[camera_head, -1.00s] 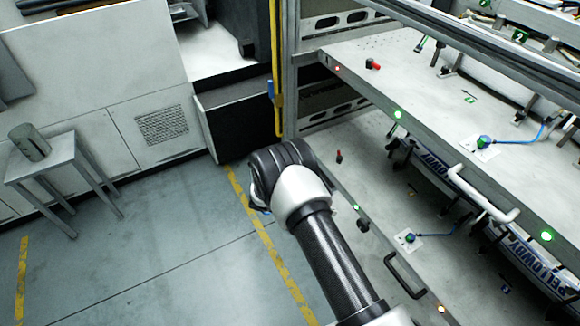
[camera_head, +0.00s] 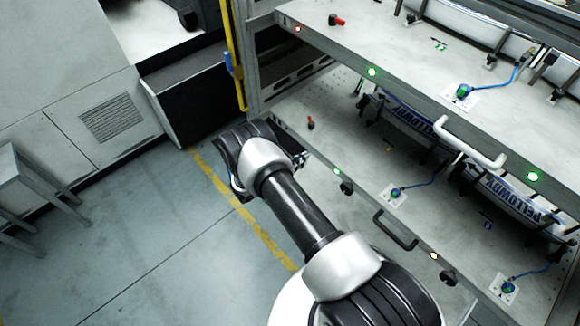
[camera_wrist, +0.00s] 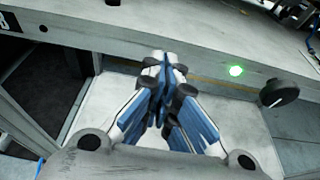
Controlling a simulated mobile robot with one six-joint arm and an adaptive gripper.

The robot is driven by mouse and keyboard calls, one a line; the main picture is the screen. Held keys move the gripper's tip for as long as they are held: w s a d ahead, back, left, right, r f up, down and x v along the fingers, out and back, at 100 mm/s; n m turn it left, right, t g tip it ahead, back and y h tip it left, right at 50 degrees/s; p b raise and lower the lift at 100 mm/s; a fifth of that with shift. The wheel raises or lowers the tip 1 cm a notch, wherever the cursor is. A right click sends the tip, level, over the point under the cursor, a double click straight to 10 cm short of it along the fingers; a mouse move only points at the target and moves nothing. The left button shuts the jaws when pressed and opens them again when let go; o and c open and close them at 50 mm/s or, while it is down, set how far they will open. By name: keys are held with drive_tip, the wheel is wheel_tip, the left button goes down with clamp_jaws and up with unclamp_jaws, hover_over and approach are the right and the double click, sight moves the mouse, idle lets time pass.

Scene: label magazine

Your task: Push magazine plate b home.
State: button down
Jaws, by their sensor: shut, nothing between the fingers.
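Two drawer-like magazine plates show in the head view, an upper one (camera_head: 410,97) and a lower one (camera_head: 318,155). I cannot read which is b. The lower one's front edge carries a green lamp (camera_head: 337,171), a black knob (camera_head: 347,187) and a black handle (camera_head: 395,230). In the wrist view, a pale plate front (camera_wrist: 130,42) crosses the top, with a lit green lamp (camera_wrist: 236,71) and a black knob (camera_wrist: 279,93). My gripper (camera_wrist: 168,68) is shut and empty, its tips by that front, left of the lamp. Contact cannot be told. The head view mostly hides the gripper behind my arm.
The upper plate has a white handle (camera_head: 470,142) jutting out above the lower one. A yellow post (camera_head: 234,55) and the rack frame stand at the left end. A dark open box (camera_head: 185,95) is beside them.

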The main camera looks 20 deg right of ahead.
sight(314, 149)
drive_tip(key=shift+w+d, duration=0.3)
drive_tip(key=shift+d, duration=0.45)
drive_tip(key=shift+w+d, duration=0.3)
drive_tip(key=shift+d, duration=0.4)
drive_tip(key=shift+r, duration=0.1)
drive_tip(key=d+b, duration=0.1)
drive_tip(key=d, duration=0.1)
drive_tip(key=w+d+b, duration=0.2)
drive_tip(key=d, duration=0.1)
drive_tip(key=shift+d+b, duration=0.3)
drive_tip(key=shift+a, duration=0.1)
drive_tip(key=shift+a, duration=0.5)
drive_tip(key=f+p+v, duration=0.1)
drive_tip(key=v, duration=1.2)
drive_tip(key=shift+s+p, duration=0.25)
drive_tip(key=shift+p, duration=0.05)
